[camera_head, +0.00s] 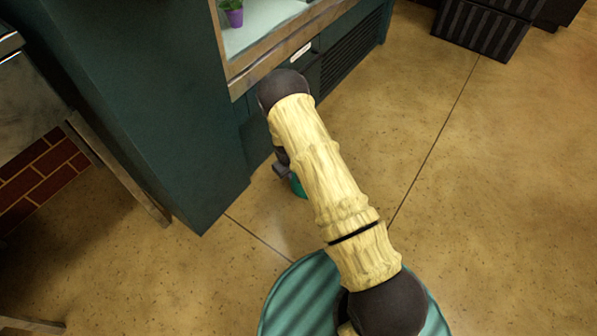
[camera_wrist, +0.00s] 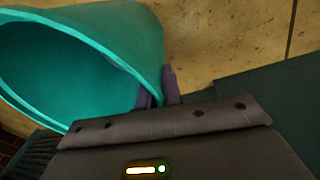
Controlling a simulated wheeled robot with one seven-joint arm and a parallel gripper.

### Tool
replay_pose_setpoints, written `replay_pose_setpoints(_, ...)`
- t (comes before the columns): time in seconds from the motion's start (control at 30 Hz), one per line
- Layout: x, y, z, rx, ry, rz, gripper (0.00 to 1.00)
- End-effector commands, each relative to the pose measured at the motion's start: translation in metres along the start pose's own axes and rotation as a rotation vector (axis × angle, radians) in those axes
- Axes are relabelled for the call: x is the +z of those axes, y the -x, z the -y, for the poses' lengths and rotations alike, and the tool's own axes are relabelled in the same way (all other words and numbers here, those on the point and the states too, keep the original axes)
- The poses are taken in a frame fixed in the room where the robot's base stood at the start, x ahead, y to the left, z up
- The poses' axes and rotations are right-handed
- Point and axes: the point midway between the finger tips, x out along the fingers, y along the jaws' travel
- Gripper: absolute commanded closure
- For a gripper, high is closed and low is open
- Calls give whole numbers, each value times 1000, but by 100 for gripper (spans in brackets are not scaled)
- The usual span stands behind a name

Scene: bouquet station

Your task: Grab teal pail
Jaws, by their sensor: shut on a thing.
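The teal pail (camera_wrist: 140,32) fills the upper left of the wrist view, tilted in the picture with its open mouth toward the left. My gripper (camera_wrist: 160,94) is shut on the pail's wall near the rim, with one finger at each side of the wall. In the head view only a small piece of the teal pail (camera_head: 298,186) shows beside my arm, and the rest is hidden behind it. My gripper (camera_head: 281,170) is mostly hidden there too. I cannot tell whether the pail touches the floor.
A dark green cabinet (camera_head: 140,100) stands close on the left of the pail. A display case with a purple pot (camera_head: 234,17) is at the top. Black crates (camera_head: 484,28) stand at the upper right. The tan floor (camera_head: 480,200) on the right is clear.

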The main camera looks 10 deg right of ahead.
Motion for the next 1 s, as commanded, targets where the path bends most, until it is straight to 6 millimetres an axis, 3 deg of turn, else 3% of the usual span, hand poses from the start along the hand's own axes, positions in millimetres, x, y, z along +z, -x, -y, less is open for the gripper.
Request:
replay_pose_setpoints(0.17,-2,16,-2,0,-1,0,100)
replay_pose_setpoints(0.6,-9,86,-12,0,0,-2,100)
replay_pose_setpoints(0.77,-11,98,-14,0,1,-3,100)
replay_pose_setpoints(1.0,-11,98,-14,0,1,-2,100)
